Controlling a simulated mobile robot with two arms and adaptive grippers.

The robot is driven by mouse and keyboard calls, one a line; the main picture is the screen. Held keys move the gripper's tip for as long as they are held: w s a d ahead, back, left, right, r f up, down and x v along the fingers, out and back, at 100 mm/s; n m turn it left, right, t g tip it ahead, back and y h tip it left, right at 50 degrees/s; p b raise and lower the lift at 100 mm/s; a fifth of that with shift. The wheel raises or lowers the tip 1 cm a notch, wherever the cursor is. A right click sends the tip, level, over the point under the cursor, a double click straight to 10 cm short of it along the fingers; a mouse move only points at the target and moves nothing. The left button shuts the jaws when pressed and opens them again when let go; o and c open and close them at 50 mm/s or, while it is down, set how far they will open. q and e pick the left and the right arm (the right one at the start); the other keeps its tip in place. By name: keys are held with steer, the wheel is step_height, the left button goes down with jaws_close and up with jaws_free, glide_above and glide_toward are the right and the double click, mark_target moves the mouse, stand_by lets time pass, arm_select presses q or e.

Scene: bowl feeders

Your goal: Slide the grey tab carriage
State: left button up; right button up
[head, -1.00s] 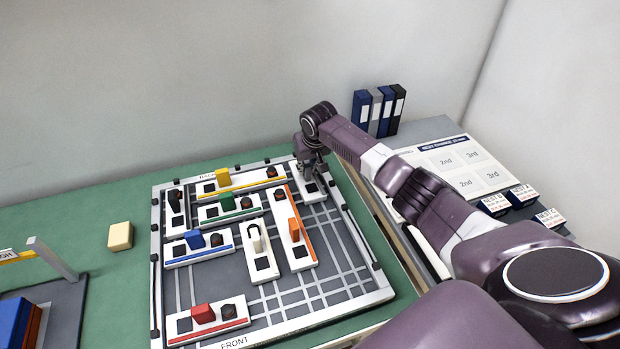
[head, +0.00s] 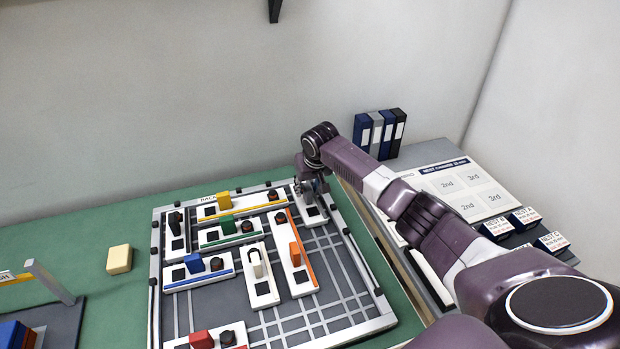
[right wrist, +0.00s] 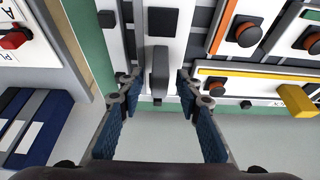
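The grey tab (right wrist: 160,72) stands up from a white carriage (right wrist: 160,42) in the right wrist view. In the head view this carriage (head: 315,215) lies at the back right corner of the framed board (head: 340,310), partly hidden by my gripper. My right gripper (head: 311,190) is above it. In the right wrist view my right gripper (right wrist: 158,83) is open, with one finger on each side of the tab and a visible gap on both sides. My left gripper is not in view.
Other carriages with yellow (head: 224,201), green (head: 228,224), blue (head: 194,263), orange (head: 295,253) and red (head: 202,340) tabs crowd the board's left and middle. The gridded front right is clear. Binders (head: 379,133) stand behind my right arm.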

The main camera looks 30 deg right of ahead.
steer(key=d+v, duration=0.1)
steer(key=v, duration=0.9)
steer(key=shift+a+r, duration=0.45)
steer(key=shift+s, duration=0.15)
